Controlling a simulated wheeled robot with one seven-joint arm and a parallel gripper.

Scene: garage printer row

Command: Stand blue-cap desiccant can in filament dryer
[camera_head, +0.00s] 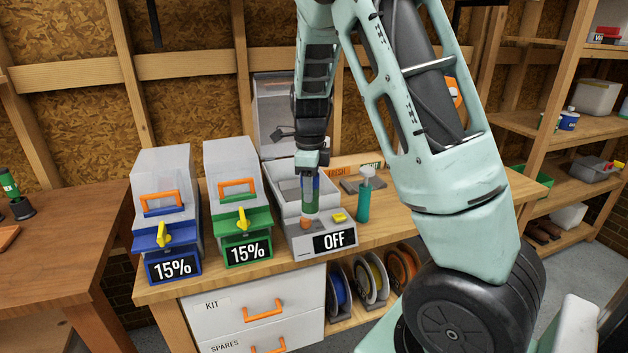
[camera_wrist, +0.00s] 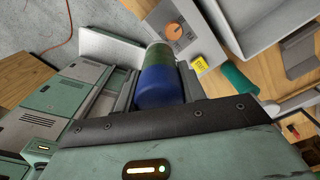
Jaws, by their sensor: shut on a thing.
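The desiccant can (camera_head: 310,198) has a green body and a blue cap. My gripper (camera_head: 309,172) is shut on it from above, holding it roughly upright. In the wrist view the blue cap (camera_wrist: 158,88) lies between my fingers (camera_wrist: 158,92), with the green body beyond. The filament dryer (camera_head: 298,241) is a pale grey box with its lid (camera_head: 275,105) raised behind and an OFF display (camera_head: 334,240). In the head view the can overlaps the dryer's front wall and panel; I cannot tell its exact height or whether it touches. My gripper hides part of the opening.
A blue-trimmed dry box (camera_head: 165,210) and a green-trimmed one (camera_head: 237,205), both reading 15%, stand left of the dryer. A teal bottle (camera_head: 364,200) stands close on its right. The dryer panel has an orange dial (camera_wrist: 174,31) and a yellow START button (camera_wrist: 199,66).

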